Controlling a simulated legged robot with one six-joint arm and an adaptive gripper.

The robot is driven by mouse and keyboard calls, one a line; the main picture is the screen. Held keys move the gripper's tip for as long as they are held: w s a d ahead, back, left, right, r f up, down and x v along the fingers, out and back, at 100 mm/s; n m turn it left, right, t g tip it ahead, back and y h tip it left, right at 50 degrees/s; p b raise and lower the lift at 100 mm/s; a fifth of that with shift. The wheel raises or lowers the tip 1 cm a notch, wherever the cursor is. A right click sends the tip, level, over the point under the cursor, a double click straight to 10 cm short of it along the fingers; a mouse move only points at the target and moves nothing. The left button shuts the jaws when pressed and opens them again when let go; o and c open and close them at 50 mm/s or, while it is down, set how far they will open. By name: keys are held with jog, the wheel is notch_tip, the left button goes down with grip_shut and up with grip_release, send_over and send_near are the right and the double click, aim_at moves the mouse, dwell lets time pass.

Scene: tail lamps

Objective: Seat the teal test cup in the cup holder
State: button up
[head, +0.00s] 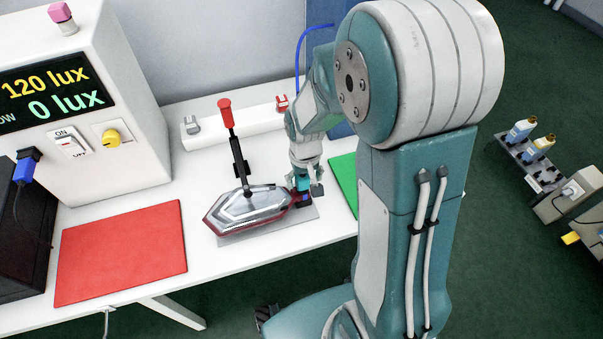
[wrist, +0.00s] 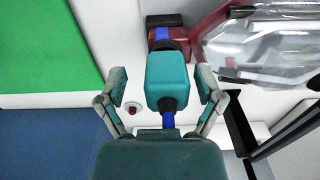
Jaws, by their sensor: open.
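The teal test cup (wrist: 167,75), as I take it, is a boxy teal body with a black sleeve and blue cable. It meets a dark red part of the tail lamp (wrist: 270,50) through a black collar. A little of the cup (head: 302,184) shows in the head view at the lamp's right end. My gripper (head: 306,190) is at that end. In the wrist view its open fingers (wrist: 160,82) stand either side of the cup, with gaps on both sides. I cannot make out for sure which fixture is the cup holder.
The lamp (head: 250,208) lies on a grey plate, under a red-handled clamp (head: 232,140). A red mat (head: 120,252) lies left and a green mat (head: 345,180) right. A white rail (head: 240,124) runs behind. The lux meter (head: 75,110) reads 0 lux now.

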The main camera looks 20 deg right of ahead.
jog(key=shift+a, duration=0.4)
grip_shut()
jog(key=c, duration=0.8)
grip_release()
jog(key=shift+d, duration=0.15)
grip_shut()
jog(key=shift+r, duration=0.1)
jog(key=shift+r, duration=0.35)
jog(key=shift+r, duration=1.1)
jog(key=shift+r, duration=0.65)
